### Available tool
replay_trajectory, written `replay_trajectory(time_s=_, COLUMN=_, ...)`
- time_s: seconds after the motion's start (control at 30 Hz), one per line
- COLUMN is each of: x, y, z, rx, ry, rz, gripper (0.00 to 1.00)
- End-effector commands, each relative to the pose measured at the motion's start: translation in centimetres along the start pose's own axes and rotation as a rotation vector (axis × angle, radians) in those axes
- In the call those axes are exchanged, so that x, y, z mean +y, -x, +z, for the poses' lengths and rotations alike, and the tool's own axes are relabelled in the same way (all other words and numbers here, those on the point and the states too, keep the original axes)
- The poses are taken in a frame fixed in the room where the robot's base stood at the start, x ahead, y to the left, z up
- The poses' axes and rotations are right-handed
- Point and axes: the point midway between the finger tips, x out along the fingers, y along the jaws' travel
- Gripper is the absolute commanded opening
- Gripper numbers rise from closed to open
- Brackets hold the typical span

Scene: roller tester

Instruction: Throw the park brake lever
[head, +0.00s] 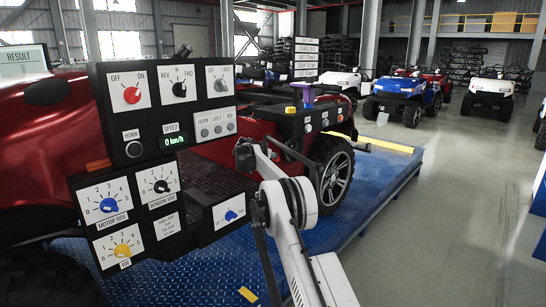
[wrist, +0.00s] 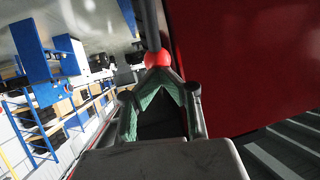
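In the wrist view a red ball knob (wrist: 158,60) sits on the end of a dark grey rod (wrist: 151,25) that runs to the top edge. It looks like a lever handle; no label shows there. My gripper (wrist: 158,74) points at the knob. Its black fingers with green inner faces draw close together at the tips, right at the knob's near side. I cannot tell whether the tips touch or hold it. In the head view my white arm reaches up from the bottom; my gripper cannot be made out clearly there, nor can the red knob.
A black control panel (head: 188,112) with several dials stands at left, before a red quad bike on the blue tester platform (head: 375,190). A large red surface (wrist: 225,65) lies close to my gripper's right in the wrist view. Grey floor (head: 440,225) at right is clear.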

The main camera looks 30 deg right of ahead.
Motion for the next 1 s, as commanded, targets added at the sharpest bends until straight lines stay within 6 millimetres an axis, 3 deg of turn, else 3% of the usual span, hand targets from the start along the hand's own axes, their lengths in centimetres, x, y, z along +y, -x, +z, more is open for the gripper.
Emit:
replay_trajectory(time_s=0.37, x=0.1, y=0.6, z=-0.1, rx=0.001, ry=0.0, rz=0.001, gripper=0.0)
replay_trajectory(time_s=0.8, x=-0.1, y=6.0, z=-0.1, rx=0.002, ry=0.0, rz=-0.002, gripper=0.0)
replay_trajectory(time_s=1.0, x=0.0, y=7.4, z=0.0, rx=0.001, ry=0.0, rz=-0.001, gripper=0.0)
